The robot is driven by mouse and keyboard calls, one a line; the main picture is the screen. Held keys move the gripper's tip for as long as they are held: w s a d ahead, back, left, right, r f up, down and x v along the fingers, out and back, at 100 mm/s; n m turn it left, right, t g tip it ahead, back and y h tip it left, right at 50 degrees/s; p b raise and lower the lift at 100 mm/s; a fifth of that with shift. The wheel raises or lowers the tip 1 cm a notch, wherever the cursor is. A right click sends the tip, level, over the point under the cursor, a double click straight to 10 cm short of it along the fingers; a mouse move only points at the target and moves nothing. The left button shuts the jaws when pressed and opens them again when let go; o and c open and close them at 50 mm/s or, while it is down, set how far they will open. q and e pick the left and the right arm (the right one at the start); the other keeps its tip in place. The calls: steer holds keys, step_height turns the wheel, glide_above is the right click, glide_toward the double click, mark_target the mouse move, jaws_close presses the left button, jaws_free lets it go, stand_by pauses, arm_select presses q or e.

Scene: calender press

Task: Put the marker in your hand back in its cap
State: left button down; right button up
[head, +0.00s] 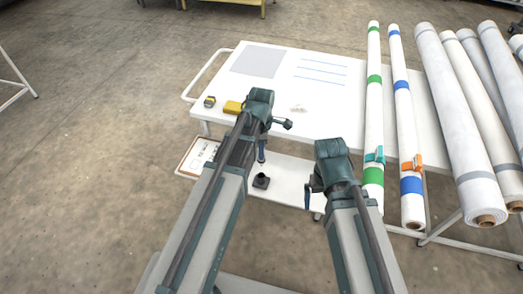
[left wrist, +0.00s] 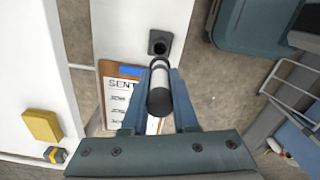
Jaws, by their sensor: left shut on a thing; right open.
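My left gripper (head: 264,140) is shut on the marker (left wrist: 160,86), which has a pale barrel and a dark end facing the left wrist camera. In the head view the marker (head: 261,153) shows as a short upright piece below the gripper. A black square holder with a round opening, seemingly the cap (head: 261,181), stands on the lower white shelf. In the left wrist view the cap (left wrist: 159,42) lies just beyond the marker's far end, which is apart from it. My right gripper (head: 311,190) is open and empty, to the right of the cap.
A clipboard (head: 197,157) lies on the lower shelf (head: 288,178), left of the cap. The white table (head: 335,100) above holds a yellow block (head: 233,107) and a tape measure (head: 209,102). Long rolls (head: 455,110) fill the right side.

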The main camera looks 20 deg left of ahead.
arm_select(q)
steer(key=shift+f+b, duration=2.35)
steer(key=shift+f, duration=0.1)
steer(key=shift+f+b, duration=2.2)
steer(key=c, duration=0.6)
jaws_free()
step_height(320, 180, up, 14)
steer(key=p, duration=1.4)
steer(key=shift+f, duration=0.1)
